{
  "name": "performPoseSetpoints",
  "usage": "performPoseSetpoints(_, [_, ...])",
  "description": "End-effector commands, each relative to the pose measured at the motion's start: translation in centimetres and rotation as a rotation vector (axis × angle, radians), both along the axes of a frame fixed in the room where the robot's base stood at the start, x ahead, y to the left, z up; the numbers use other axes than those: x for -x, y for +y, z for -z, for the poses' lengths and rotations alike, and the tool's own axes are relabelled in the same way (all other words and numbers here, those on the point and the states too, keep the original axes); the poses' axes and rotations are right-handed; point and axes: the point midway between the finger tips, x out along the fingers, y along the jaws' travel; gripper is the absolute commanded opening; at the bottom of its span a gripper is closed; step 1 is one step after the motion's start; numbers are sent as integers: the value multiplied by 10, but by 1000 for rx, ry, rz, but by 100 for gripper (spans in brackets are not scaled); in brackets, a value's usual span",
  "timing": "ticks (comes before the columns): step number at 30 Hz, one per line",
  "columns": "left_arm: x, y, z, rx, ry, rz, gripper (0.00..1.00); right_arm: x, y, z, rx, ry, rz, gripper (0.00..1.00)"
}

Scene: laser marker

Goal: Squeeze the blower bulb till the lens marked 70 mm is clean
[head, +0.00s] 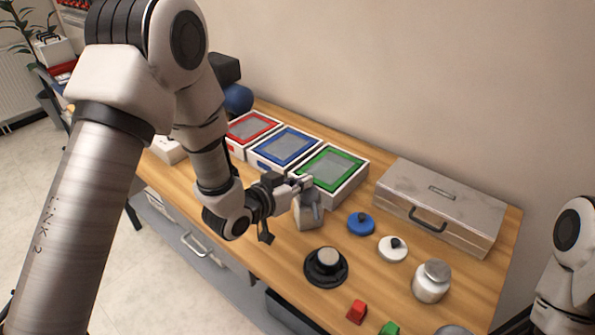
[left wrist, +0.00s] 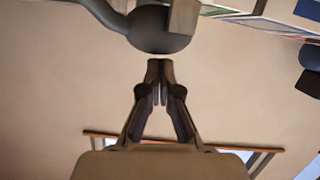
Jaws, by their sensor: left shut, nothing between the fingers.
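My left gripper (head: 304,183) is shut and empty above the table, at the upper edge of a small grey upright object (head: 309,211). In the left wrist view its closed fingertips (left wrist: 160,66) point at a dark, rounded, bulb-like thing (left wrist: 160,38) with a narrow neck; I cannot tell whether they touch. I cannot tell for sure whether this is the blower bulb. A blue disc (head: 360,223) and a white disc (head: 392,249), each with a dark knob, lie right of the gripper. No 70 mm marking is readable, so I cannot identify that lens. My right gripper is out of view.
Red (head: 250,127), blue (head: 284,148) and green (head: 329,168) framed trays line the wall. A metal case (head: 460,213) stands right. A black round base (head: 325,269), a lidded jar (head: 431,284), and red (head: 357,312) and green (head: 389,328) blocks stand nearer the front.

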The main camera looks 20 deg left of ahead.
Motion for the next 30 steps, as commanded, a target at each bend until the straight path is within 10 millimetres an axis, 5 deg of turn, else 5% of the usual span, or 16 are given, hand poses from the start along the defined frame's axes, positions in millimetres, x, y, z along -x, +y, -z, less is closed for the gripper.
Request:
performPoseSetpoints(9, [0, 0, 2, -1, 0, 0, 0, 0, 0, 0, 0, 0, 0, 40])
performPoseSetpoints(16, [0, 0, 24, 0, 1, 0, 0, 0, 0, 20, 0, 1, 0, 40])
performPoseSetpoints(26, [1, 0, 20, -1, 6, 0, 0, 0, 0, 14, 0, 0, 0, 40])
performPoseSetpoints(30, [-4, 1, 2, -1, 2, -1, 0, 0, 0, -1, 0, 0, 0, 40])
